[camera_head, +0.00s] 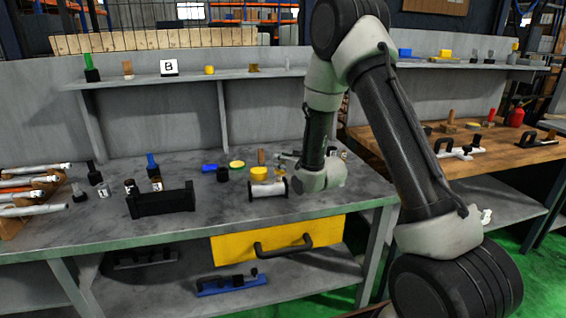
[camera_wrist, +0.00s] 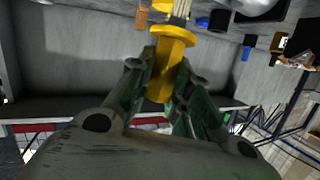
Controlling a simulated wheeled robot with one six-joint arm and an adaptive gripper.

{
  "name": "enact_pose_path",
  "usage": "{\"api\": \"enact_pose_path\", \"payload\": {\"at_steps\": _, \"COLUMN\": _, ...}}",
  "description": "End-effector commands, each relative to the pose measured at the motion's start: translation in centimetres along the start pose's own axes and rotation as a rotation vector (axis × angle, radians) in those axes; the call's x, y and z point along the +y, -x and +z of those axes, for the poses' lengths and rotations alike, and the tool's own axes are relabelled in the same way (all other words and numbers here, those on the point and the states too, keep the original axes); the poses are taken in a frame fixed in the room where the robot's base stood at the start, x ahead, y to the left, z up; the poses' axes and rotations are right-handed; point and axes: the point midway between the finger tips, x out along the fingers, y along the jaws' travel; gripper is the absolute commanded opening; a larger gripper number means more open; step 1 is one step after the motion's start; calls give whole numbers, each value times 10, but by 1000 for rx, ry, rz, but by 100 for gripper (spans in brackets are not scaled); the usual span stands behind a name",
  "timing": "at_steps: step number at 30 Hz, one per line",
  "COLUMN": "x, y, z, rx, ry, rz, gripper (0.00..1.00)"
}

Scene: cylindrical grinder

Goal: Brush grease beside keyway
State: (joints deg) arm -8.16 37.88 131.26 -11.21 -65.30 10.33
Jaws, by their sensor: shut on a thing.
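In the wrist view my gripper (camera_wrist: 166,68) is shut on a yellow-handled brush (camera_wrist: 161,80). The brush has a wide yellow collar, and pale bristles point to the top edge of the picture, away from my gripper. In the head view my gripper (camera_head: 285,168) is low over the bench, just behind a pale cylinder with black ends (camera_head: 267,190). The brush is hard to make out there. I cannot make out a keyway or any grease.
The grey bench (camera_head: 90,232) also holds a black holder (camera_head: 162,200), a blue piece (camera_head: 209,168), a yellow disc (camera_head: 237,164) and bottles. Pale tubes (camera_head: 35,195) lie at the left. A shelf (camera_head: 190,77) runs behind. A yellow drawer (camera_head: 278,240) is below.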

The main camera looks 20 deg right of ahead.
Motion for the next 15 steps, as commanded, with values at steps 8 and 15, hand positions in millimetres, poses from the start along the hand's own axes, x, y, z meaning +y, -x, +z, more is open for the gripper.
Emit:
{"api": "enact_pose_path", "payload": {"at_steps": 8, "x": -3, "y": 8, "z": 3, "rx": -4, "ry": 0, "rz": 0, "gripper": 0}}
{"api": "enact_pose_path", "payload": {"at_steps": 15, "x": -4, "y": 11, "z": 3, "rx": -1, "ry": 0, "rz": 0, "gripper": 0}}
